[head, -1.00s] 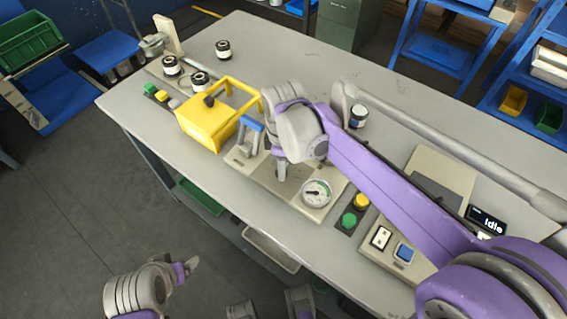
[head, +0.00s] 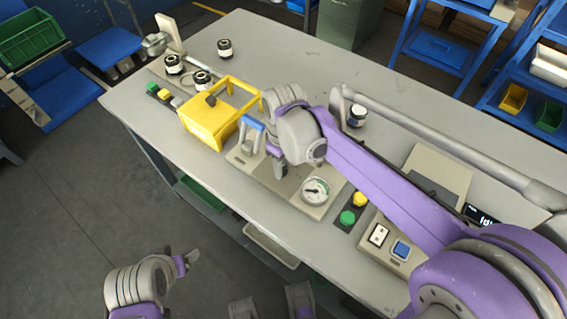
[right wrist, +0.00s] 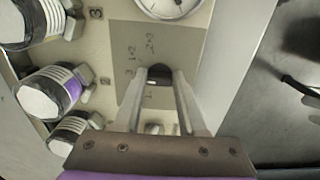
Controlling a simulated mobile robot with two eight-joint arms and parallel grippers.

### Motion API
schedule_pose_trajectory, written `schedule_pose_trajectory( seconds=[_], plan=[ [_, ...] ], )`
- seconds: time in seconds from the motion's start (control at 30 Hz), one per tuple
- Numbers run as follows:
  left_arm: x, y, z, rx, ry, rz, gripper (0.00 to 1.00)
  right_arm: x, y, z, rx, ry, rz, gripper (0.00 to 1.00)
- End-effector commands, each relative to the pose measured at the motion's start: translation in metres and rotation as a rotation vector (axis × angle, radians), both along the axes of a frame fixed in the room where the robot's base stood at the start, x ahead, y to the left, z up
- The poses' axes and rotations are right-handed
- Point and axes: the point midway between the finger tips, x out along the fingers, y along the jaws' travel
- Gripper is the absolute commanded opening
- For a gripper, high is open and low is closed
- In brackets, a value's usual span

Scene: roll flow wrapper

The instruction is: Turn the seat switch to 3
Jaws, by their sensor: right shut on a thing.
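The seat switch (right wrist: 159,72) is a small dark knob on a grey plate (right wrist: 178,42) with printed marks around it. Marks like "1+2" and "2+3" are readable above the knob; its pointing direction is not clear. My right gripper (right wrist: 160,82) is shut on the knob, one finger on each side. In the head view my right gripper (head: 279,168) reaches down onto the beige panel, left of the round gauge (head: 315,190), and the arm hides the knob. My left gripper (head: 188,261) is low in front of the table; its finger opening is not clear.
A blue-handled clamp (head: 253,125) and a yellow box (head: 210,122) stand left of my right gripper. Green (head: 347,217) and yellow (head: 360,199) buttons are to the right.

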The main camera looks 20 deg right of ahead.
Motion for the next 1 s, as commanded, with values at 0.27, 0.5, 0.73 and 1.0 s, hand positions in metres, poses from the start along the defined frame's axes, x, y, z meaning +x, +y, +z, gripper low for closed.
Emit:
schedule_pose_trajectory(
  seconds=[0.27,0.5,0.73,1.0],
  plan=[
    [0.000,0.000,0.000,0.000,0.000,0.000,0.81,0.001,0.000,0.001,-0.001,-0.001,0.000,0.00],
    [0.000,0.000,0.000,0.000,0.000,0.000,0.81,0.000,0.000,0.000,-0.001,-0.001,0.000,0.70],
    [0.000,0.000,0.000,0.000,0.000,0.000,0.81,0.000,0.000,0.001,-0.001,-0.001,0.000,0.70],
    [0.001,0.000,0.006,0.000,-0.002,0.000,0.81,0.000,0.000,0.035,-0.001,-0.001,0.000,0.70]
  ],
)
